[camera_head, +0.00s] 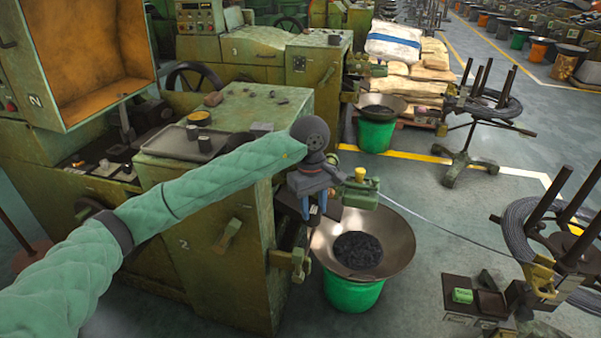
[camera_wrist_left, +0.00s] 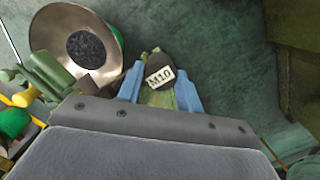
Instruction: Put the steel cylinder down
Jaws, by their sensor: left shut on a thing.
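My left gripper (camera_head: 314,212) points down beside the corner of the green machine, to the left of and above the wide metal bowl. In the left wrist view its two blue fingers (camera_wrist_left: 158,92) are apart, shut on a dark piece with a white "M10" label (camera_wrist_left: 160,72). I take this piece for the steel cylinder; its full shape is hidden, and an olive-green surface shows just below it. In the head view I cannot make out the held piece under the gripper. My right gripper is not in view.
The bowl (camera_head: 395,252) of dark small parts sits on a green bucket (camera_head: 352,292); it also shows in the wrist view (camera_wrist_left: 52,30). A grey tray (camera_head: 170,146) with small dark cylinders (camera_head: 204,144) lies on the machine top (camera_head: 262,95). A wire reel stand (camera_head: 565,235) stands at right.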

